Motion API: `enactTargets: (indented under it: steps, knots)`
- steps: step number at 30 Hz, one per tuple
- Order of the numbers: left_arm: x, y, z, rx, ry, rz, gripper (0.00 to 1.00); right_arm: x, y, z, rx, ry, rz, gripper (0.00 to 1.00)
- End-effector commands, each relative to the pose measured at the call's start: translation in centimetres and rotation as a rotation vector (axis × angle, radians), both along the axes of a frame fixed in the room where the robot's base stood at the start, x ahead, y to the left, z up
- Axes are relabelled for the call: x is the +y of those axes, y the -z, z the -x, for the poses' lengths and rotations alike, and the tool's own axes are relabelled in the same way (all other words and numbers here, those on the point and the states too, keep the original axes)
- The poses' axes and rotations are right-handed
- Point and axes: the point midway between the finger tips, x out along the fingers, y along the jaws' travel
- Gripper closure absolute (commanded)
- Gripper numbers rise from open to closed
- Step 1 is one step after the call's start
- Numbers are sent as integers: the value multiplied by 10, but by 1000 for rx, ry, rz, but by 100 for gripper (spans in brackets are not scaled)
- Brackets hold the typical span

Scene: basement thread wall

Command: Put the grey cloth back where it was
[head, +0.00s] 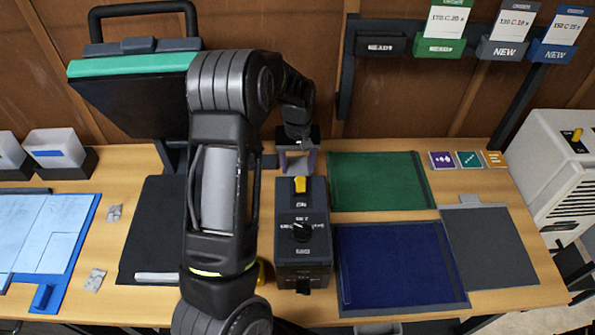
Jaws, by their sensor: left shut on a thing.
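My left gripper (298,160) hangs over the workbench at the far end of a dark switch box (303,250). It is shut on a small pale greyish thing, mostly hidden between the fingers; I cannot tell whether this is the grey cloth. The box's yellow lever (299,184) is just in front of the fingertips. Two small grey crumpled pieces (114,213) lie on the bare wood at the left, the second one nearer the front (95,279). A flat grey mat (490,245) lies at the right. My right gripper is not in view.
A green mat (375,181) and a blue mat (399,265) lie right of the box. A black mat (150,230) is partly behind my left arm. A black-and-green monitor-like unit (135,85) stands behind it. A white machine (560,165) stands right. Tags hang on the wall.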

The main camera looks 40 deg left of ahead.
Motion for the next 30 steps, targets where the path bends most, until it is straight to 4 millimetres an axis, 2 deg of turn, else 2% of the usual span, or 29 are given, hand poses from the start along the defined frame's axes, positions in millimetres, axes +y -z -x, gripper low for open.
enactTargets:
  steps: [10, 18, 30]
  knots:
    - [0, 4, 0, 0, 0, 0, 74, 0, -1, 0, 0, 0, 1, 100]
    - [0, 36, 1, 2, -1, 1, 74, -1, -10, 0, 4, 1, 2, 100]
    - [0, 44, 0, -1, -1, 0, 74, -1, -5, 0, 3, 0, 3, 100]
